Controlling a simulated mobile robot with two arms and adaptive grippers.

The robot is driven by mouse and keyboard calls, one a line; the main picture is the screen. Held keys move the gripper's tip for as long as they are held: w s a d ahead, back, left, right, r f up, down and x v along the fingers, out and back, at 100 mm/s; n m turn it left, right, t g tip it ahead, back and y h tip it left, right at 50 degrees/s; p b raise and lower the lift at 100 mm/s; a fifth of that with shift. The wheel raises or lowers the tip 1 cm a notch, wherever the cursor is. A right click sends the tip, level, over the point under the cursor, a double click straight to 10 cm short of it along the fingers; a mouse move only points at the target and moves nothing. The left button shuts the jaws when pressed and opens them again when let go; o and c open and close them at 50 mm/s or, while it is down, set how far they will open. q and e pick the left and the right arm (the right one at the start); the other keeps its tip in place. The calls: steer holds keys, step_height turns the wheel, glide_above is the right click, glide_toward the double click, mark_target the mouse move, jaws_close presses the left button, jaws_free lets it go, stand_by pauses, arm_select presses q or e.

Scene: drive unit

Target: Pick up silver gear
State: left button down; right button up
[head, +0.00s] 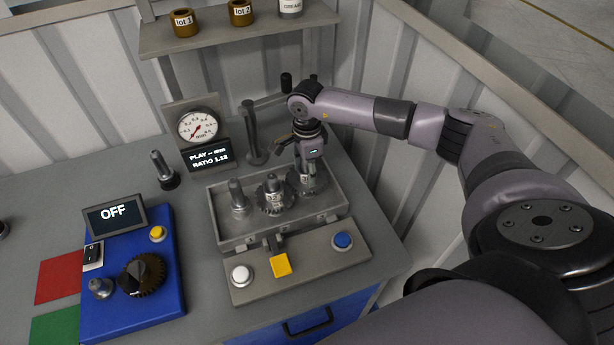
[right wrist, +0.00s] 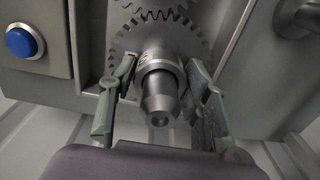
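A silver toothed gear (head: 320,184) sits on a post at the right end of the grey tray (head: 222,237), partly hidden by my right gripper (head: 309,178). The right wrist view shows its grey teeth (right wrist: 190,38) and a stepped round hub with a tapered post end (right wrist: 160,98) pointing at the camera. My right gripper's fingers (right wrist: 162,72) stand apart on either side of the hub; I cannot tell whether either touches it. A second grey gear (head: 273,200) sits on a post in the middle of the tray. My left gripper is not in view.
A bare post (head: 238,196) stands at the tray's left. In front is a panel with white (head: 242,275), yellow (head: 280,265) and blue (head: 343,241) buttons. A dial gauge (head: 198,126) stands behind. A blue drive unit (head: 160,290) with a dark gear is at left.

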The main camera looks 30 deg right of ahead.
steer(key=c, duration=0.5)
steer(key=shift+c, duration=0.4)
steer(key=shift+w+r, duration=0.1)
